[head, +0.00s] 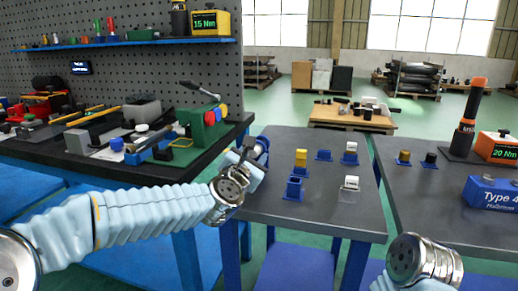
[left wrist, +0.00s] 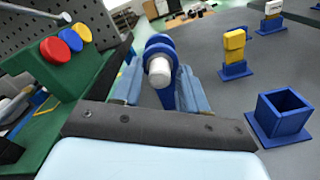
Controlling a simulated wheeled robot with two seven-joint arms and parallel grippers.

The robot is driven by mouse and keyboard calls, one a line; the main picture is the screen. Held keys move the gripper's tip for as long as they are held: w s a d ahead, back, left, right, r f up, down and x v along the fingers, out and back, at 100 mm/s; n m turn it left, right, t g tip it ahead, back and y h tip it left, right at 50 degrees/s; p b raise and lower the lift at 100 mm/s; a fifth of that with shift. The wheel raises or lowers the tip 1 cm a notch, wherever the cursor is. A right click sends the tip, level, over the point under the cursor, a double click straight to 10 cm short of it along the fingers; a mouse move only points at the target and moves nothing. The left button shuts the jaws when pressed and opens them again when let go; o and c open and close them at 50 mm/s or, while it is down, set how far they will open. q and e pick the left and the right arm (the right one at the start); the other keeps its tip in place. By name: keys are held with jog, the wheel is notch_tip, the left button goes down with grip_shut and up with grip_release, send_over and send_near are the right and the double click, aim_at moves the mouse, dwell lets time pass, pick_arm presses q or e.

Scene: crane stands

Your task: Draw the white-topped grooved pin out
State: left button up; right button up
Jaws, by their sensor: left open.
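A white-topped pin (left wrist: 159,72) stands in a blue upright holder (left wrist: 160,42) in the left wrist view, between the fingers of my left gripper (left wrist: 161,84). The fingers are open, one on each side, with no clear contact. In the head view my left gripper (head: 252,160) is at the left edge of the grey table, and it mostly hides this pin. Any groove on it cannot be made out. My right gripper is out of view.
A yellow piece (head: 301,157) and an empty blue square socket (head: 293,190) stand on the grey table (head: 270,213). The green block with coloured buttons (left wrist: 68,62) is close on the left. A second table on the right holds an orange-topped tool (head: 466,125).

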pick_arm(q)
grip_shut()
jog(key=shift+b+v, duration=1.45)
jog(key=shift+v, duration=1.1)
jog(key=shift+b+v, duration=0.9)
jog(key=shift+v, duration=1.55)
